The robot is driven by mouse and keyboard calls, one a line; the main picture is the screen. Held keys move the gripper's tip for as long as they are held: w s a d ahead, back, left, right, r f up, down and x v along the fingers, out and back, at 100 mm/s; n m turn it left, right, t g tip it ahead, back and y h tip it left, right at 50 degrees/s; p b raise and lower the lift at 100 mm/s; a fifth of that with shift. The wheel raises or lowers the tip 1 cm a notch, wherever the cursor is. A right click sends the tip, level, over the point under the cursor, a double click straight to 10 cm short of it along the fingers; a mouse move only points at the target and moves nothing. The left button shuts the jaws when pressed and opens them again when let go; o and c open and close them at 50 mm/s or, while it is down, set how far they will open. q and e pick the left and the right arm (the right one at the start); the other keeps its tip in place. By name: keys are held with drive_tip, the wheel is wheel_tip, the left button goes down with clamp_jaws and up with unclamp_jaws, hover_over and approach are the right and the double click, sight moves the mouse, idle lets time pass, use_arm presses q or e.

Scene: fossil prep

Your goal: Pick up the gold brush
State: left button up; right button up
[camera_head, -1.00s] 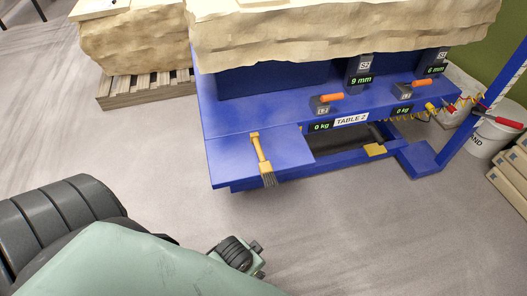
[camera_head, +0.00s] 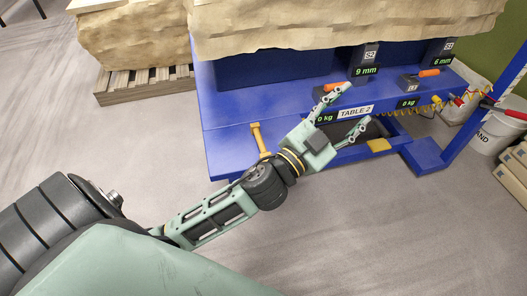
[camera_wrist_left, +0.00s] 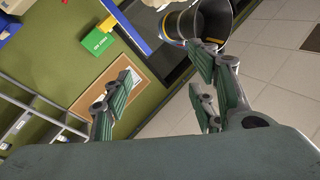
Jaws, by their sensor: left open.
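The gold brush (camera_head: 258,137) lies on the low blue ledge at the left front of the blue table (camera_head: 222,147). Its upper handle shows; its bristle end is hidden behind my left arm in the head view. My left gripper (camera_head: 350,109) is open and empty, its fingers spread toward the upper right. It appears in front of the table's front rail, to the right of the brush and apart from it. In the left wrist view the open fingers (camera_wrist_left: 160,85) have nothing between them, and the brush is not visible there. My right gripper is not in view.
A large pale rock block (camera_head: 345,22) rests on the table. Orange-handled tools (camera_head: 428,73) sit along its front. A white bucket (camera_head: 494,135) and boxes stand at the right. Another rock (camera_head: 135,40) sits on a pallet (camera_head: 145,85) at the left. Grey floor is open in front.

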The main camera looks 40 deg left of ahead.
use_arm(q)
drive_tip(key=s+d+r+m+g+h, duration=0.2)
drive_tip(key=d+r+m+g+h, duration=0.15)
drive_tip(key=d+m+h, duration=0.55)
drive_tip(key=s+d+f+m+g+h, duration=0.25)
drive_tip(key=d+m+g+h, duration=0.2)
drive_tip(key=m+g, duration=0.35)
drive_tip(key=g+y, duration=0.8)
drive_tip(key=y, duration=1.1)
hover_over(267, 157)
drive_tip(key=d, duration=0.1)
drive_tip(key=shift+m, duration=0.3)
drive_tip(key=f, duration=1.8)
drive_tip(key=shift+s+d, duration=0.1)
drive_tip(key=shift+d, duration=0.1)
drive_tip(key=shift+s+a+f, duration=0.1)
drive_tip(key=shift+a+f, duration=0.25)
drive_tip(key=shift+f, duration=0.5)
wheel_tip(267, 157, down, 6)
drive_tip(key=shift+a+b, duration=0.1)
drive_tip(key=shift+b, duration=0.35)
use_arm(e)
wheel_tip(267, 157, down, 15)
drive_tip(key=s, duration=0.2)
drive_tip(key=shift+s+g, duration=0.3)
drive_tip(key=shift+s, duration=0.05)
